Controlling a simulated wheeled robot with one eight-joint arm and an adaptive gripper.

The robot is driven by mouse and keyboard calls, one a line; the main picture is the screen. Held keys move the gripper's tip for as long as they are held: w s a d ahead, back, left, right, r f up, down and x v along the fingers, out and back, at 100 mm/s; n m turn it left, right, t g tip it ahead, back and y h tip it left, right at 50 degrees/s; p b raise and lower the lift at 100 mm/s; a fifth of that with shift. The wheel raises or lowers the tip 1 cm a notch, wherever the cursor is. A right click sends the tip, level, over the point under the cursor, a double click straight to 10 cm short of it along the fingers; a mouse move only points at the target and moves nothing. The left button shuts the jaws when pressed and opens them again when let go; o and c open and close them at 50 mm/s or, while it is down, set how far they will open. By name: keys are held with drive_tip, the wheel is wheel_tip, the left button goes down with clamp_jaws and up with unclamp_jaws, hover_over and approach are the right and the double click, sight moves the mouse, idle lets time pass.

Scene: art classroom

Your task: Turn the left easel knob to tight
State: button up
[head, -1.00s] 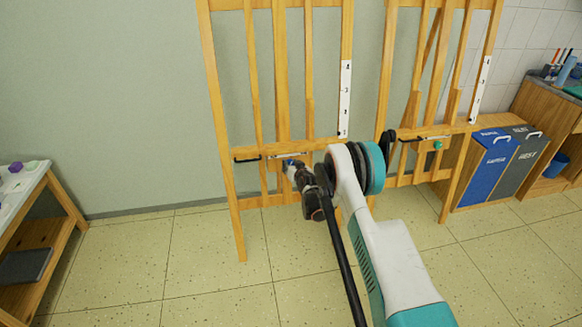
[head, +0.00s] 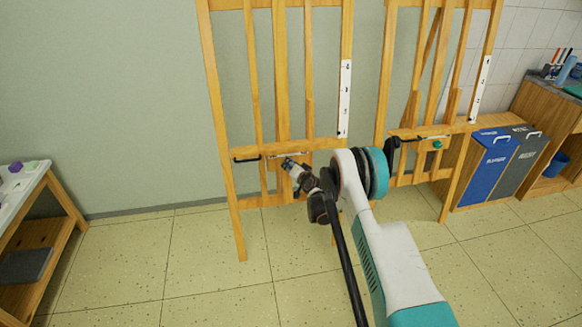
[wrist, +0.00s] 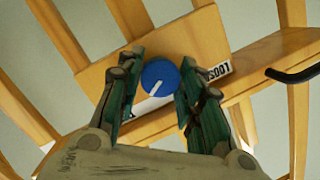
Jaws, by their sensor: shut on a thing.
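The left easel (head: 281,85) is a wooden frame standing by the wall. Its blue round knob (wrist: 160,76) sits on the wooden crossbar in the wrist view, with a white pointer line aimed to the lower left. A white label reading LOOSE (wrist: 219,71) appears upside down to the right of the knob. Another white label part is largely hidden behind the fingers. My gripper (wrist: 162,68) is shut on the knob, one green-padded finger on each side. In the head view my gripper (head: 290,165) reaches the crossbar and covers the knob.
A second easel (head: 385,75) with a green knob (head: 437,144) stands to the right. Blue (head: 490,165) and grey (head: 520,165) bins are beyond it. A black handle (wrist: 296,72) projects near the crossbar. A low table (head: 25,205) is at far left; floor between is clear.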

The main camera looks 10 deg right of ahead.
idle(0.3)
drive_tip(key=o, duration=1.1)
drive_tip(key=shift+c, duration=0.2)
drive_tip(key=v, duration=1.2)
